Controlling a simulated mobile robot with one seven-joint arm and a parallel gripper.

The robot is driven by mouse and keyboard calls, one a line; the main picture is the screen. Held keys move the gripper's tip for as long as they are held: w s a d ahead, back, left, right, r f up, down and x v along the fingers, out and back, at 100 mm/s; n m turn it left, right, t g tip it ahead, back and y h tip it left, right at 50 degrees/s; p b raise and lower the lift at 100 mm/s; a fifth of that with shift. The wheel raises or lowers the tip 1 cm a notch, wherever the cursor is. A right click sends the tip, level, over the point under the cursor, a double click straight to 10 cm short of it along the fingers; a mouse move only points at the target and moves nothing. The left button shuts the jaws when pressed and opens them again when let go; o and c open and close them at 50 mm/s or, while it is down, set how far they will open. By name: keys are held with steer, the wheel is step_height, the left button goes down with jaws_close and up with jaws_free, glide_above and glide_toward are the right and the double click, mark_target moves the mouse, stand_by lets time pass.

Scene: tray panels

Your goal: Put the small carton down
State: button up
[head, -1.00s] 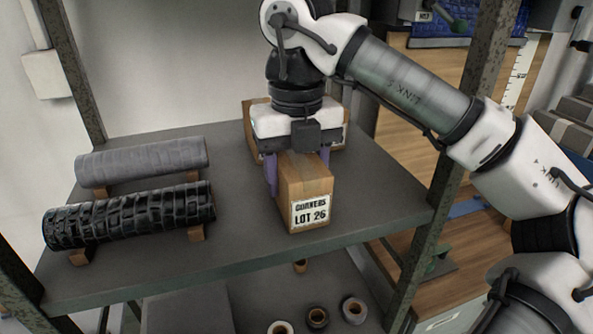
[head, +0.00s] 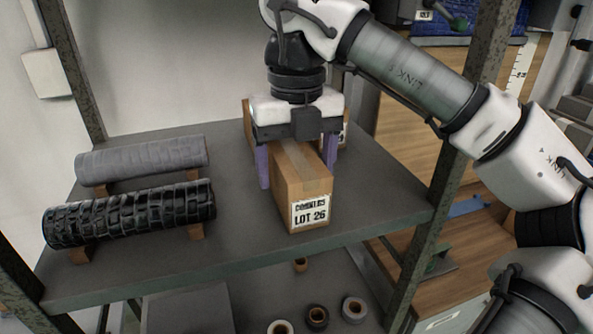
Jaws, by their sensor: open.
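The small carton (head: 303,184) is a brown taped box with a white label reading LOT 26. The jaws are open, with a visible gap between the left finger and the carton. The far side of the carton is hidden by my gripper.
A second brown box (head: 248,116) stands behind my gripper, mostly hidden. A grey roll (head: 142,160) and a black ribbed roll (head: 130,214) lie on wooden cradles at the left. Metal posts (head: 462,130) frame the shelf. Tape rolls (head: 354,309) sit on the level below.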

steer(key=shift+r, duration=3.15)
